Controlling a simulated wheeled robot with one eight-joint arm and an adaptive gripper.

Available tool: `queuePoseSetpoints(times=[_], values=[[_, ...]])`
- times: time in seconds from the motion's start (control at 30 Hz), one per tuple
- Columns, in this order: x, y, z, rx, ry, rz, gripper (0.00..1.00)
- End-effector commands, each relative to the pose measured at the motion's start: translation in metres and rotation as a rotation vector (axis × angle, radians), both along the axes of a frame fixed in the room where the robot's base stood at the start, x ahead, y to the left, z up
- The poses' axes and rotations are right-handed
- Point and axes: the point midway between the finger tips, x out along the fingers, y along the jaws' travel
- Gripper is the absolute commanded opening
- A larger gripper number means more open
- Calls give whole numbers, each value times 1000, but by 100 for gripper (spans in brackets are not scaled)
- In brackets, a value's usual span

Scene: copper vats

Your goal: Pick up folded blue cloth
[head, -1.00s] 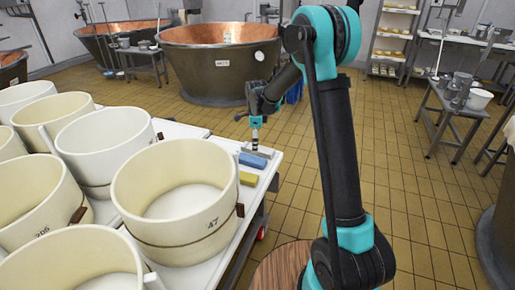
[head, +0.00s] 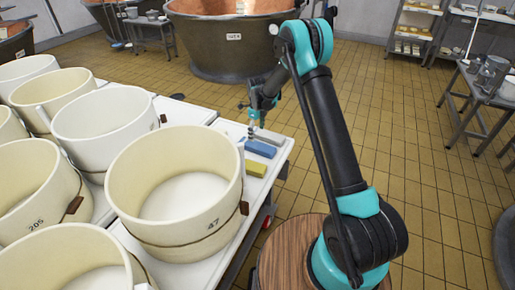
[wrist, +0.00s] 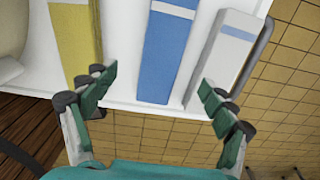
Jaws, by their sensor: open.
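The folded blue cloth (head: 260,149) lies on the white table near its far right end, between a yellow folded cloth (head: 255,169) and a grey-white one (head: 267,136). In the wrist view the blue cloth (wrist: 165,60) has a white stripe and lies centred ahead of my gripper. My gripper (wrist: 155,82) is open and empty, its green fingers spread on either side of the blue cloth's near end. Whether the fingertips touch anything, I cannot tell.
In the wrist view the yellow cloth (wrist: 75,40) is near the left finger and the grey-white cloth (wrist: 222,58) near the right. Several cream tubs (head: 175,190) crowd the table's left. A copper vat (head: 235,45) stands behind. Tiled floor is open to the right.

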Motion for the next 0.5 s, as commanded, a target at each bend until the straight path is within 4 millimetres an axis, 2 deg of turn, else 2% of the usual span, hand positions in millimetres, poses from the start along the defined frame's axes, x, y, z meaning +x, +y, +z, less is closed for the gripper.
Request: queuePoseSetpoints(times=[0.13, 0.5], values=[[0, 0, -24, 0, 0, 0, 84], [2, -1, -48, 0, 0, 0, 84]])
